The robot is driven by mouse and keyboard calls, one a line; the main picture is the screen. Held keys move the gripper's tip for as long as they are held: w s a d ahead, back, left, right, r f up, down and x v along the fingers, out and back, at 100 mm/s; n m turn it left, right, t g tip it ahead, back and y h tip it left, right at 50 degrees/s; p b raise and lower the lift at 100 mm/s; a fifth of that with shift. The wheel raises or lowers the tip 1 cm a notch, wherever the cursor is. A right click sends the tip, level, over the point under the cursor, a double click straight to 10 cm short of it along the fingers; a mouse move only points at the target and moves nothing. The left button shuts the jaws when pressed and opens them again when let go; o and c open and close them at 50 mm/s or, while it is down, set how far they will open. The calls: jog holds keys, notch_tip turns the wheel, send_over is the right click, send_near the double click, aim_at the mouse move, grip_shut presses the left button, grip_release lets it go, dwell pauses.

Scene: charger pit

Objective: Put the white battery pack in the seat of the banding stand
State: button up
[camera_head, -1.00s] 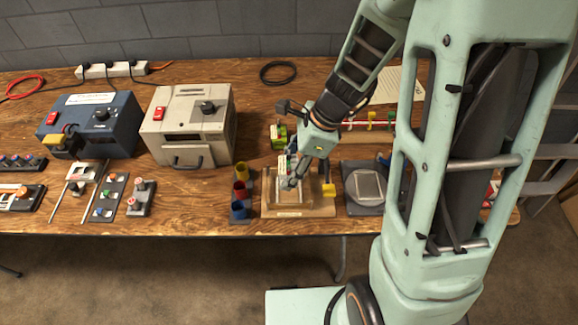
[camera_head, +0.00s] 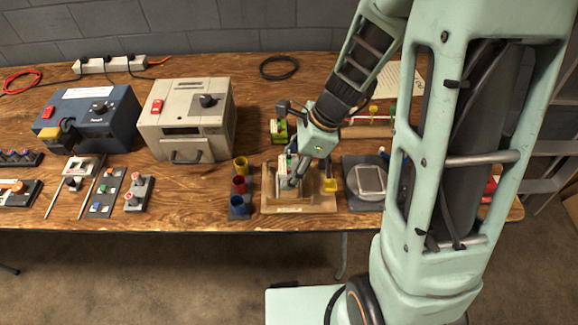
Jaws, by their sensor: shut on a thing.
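The banding stand, which I take to be the wooden fixture (camera_head: 318,207) with a yellow clamp (camera_head: 329,186) at its right, stands near the table's front edge. My gripper (camera_head: 291,182) points down over the left-middle part of the stand. It is shut on the white battery pack (camera_head: 284,165), which shows as a small pale block partly hidden by the fingers. The pack is low, within the stand's outline. I cannot tell whether it touches the seat, which is largely hidden by the gripper and pack.
Blue, red and yellow cups (camera_head: 239,187) stand close left of the stand. A green block (camera_head: 279,130) lies behind. A beige box (camera_head: 187,120) and blue box (camera_head: 90,118) stand at the left.

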jog(key=shift+f+b, duration=1.8)
jog(key=shift+f, duration=0.5)
jog(key=o, duration=1.6)
jog(key=shift+r+p, duration=3.45)
jog(key=shift+r, duration=0.1)
